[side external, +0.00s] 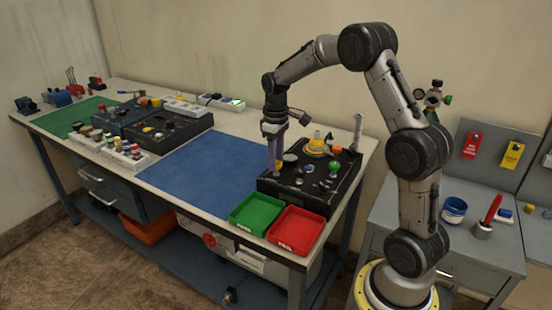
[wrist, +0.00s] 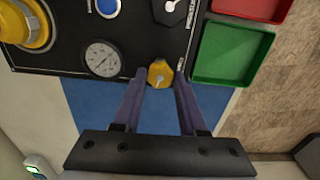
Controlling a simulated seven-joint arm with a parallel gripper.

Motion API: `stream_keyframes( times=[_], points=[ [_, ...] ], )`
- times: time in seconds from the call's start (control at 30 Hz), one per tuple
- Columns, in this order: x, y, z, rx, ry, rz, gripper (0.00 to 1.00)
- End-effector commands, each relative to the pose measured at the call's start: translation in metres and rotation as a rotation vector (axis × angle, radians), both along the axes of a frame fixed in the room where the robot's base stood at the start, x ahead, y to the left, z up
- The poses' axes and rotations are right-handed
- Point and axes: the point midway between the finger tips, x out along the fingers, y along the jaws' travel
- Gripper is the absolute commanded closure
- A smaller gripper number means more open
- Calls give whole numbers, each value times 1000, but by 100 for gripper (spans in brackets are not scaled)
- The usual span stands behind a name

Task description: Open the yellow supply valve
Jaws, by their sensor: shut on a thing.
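The yellow supply valve (wrist: 160,73) is a small yellow knob at the edge of the black trainer panel (wrist: 50,57). In the wrist view my gripper (wrist: 160,82) has its two purple fingers on either side of the knob, shut on it. In the side external view my gripper (side external: 274,168) points down at the left edge of the black trainer box (side external: 300,204). The knob's far side and the finger contact are too small to make out there. A round pressure gauge (wrist: 102,58) sits left of the knob in the wrist view.
A green tray (side external: 257,213) and a red tray (side external: 296,231) stand in front of the box. Other knobs and a large yellow fitting (side external: 316,148) rise from the panel. The blue mat (side external: 205,172) to the left is clear.

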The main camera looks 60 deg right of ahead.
Motion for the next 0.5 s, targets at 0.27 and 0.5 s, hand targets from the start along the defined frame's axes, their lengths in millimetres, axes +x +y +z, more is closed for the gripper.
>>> stream_keyframes(
  times=[0.27, 0.5],
  points=[
    [0, 0, 1, 0, 0, 262, 100],
    [-1, 0, 1, 0, 1, 475, 100]
  ],
)
